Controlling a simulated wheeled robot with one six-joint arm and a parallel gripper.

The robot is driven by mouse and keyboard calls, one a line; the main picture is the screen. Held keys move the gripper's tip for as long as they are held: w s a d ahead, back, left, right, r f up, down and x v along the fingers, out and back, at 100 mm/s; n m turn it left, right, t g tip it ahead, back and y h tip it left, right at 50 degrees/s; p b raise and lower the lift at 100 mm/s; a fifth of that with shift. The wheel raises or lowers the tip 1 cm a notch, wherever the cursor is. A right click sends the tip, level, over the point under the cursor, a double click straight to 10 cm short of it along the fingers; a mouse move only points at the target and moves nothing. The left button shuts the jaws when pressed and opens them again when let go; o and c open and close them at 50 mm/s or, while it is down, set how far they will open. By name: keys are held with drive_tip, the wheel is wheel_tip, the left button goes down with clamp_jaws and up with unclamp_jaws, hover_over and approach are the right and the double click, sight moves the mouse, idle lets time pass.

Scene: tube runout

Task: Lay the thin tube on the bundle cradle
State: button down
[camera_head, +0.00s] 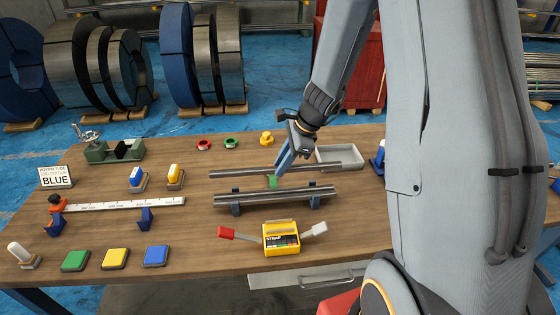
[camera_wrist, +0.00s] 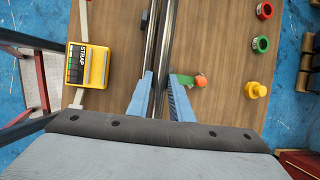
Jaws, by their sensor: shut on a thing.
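My gripper (camera_head: 280,170) is shut on a thin grey tube (camera_head: 232,172), which runs left to right across the bench. In the wrist view my gripper's blue fingers (camera_wrist: 160,82) stand on either side of the tube (camera_wrist: 166,35). The bundle cradle has blue supports (camera_head: 235,209) and lies just in front of the held tube. Grey tubes (camera_head: 275,197) lie on it side by side. The held tube is behind them, roughly parallel and apart from them in the head view. Its height above the bench is hard to tell. My left finger partly hides the cradle tubes in the wrist view.
A yellow strap tool (camera_head: 281,238) with red and white ends stands in front of the cradle. A small green piece (camera_head: 272,182) is beneath my gripper. A grey tray (camera_head: 342,157) is behind right. A measuring rail (camera_head: 125,205) stands left. The right front bench is clear.

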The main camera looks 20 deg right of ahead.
drive_tip(key=shift+a, duration=0.25)
drive_tip(key=shift+f, duration=0.1)
drive_tip(key=b, duration=0.7)
hover_over(280, 195)
drive_tip(key=f, duration=0.7)
drive_tip(key=shift+w, duration=0.3)
drive_tip(key=shift+f, duration=0.15)
drive_tip(key=shift+f+b, duration=0.45)
drive_tip(key=shift+f, duration=0.2)
drive_tip(key=shift+s+f, duration=0.15)
drive_tip(key=shift+f, duration=0.05)
